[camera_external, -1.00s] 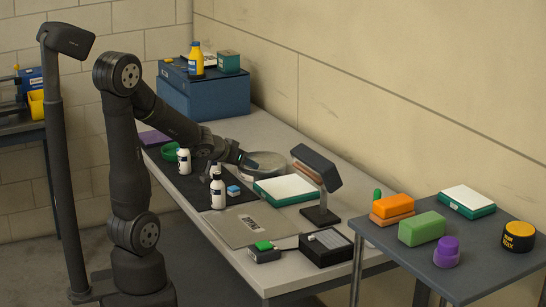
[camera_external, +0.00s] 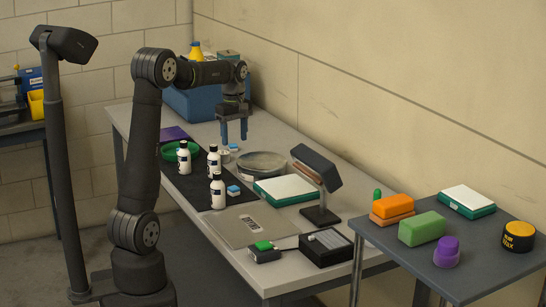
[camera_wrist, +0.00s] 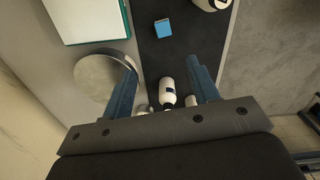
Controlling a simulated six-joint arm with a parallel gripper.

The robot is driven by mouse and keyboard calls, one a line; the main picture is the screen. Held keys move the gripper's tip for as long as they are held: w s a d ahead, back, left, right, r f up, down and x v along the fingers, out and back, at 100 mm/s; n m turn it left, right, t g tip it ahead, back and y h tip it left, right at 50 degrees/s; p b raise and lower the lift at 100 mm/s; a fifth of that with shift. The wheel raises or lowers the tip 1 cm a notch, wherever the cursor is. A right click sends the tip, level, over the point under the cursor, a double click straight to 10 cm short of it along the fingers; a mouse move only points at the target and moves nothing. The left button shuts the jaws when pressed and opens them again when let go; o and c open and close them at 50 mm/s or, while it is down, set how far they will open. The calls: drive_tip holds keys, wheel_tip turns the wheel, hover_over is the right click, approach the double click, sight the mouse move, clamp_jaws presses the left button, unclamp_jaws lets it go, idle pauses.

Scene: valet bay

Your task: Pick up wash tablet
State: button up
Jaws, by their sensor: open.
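A small blue block (camera_external: 233,190) with a pale side, which looks like the wash tablet, lies on the dark mat (camera_external: 196,188) beside a white bottle (camera_external: 217,192). In the wrist view the blue block (camera_wrist: 162,28) shows near the top, on the dark strip. My gripper (camera_external: 233,137) points down above the far part of the table, behind the block and apart from it. Its blue fingers are spread and empty; in the wrist view they stand (camera_wrist: 160,70) either side of a white bottle (camera_wrist: 168,92) below.
Two more white bottles (camera_external: 184,158) (camera_external: 214,162) stand on the mat. A round grey dish (camera_external: 262,163), a green-and-white box (camera_external: 286,190) and a lamp-like stand (camera_external: 318,180) are to the right. A blue box (camera_external: 195,103) stands behind.

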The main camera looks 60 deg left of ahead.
hover_over(234, 188)
drive_tip(key=f, duration=1.1)
drive_tip(key=shift+w+a+f, duration=0.1)
drive_tip(key=shift+w+f, duration=0.15)
drive_tip(key=shift+f, duration=0.1)
drive_tip(key=shift+s+a+f, duration=0.1)
drive_tip(key=shift+s+f, duration=0.05)
drive_tip(key=shift+f, duration=1.3)
drive_tip(key=shift+s+f, duration=0.1)
drive_tip(key=shift+f, duration=1.3)
drive_tip(key=c, duration=1)
drive_tip(key=shift+r, duration=0.1)
drive_tip(key=shift+c, duration=0.2)
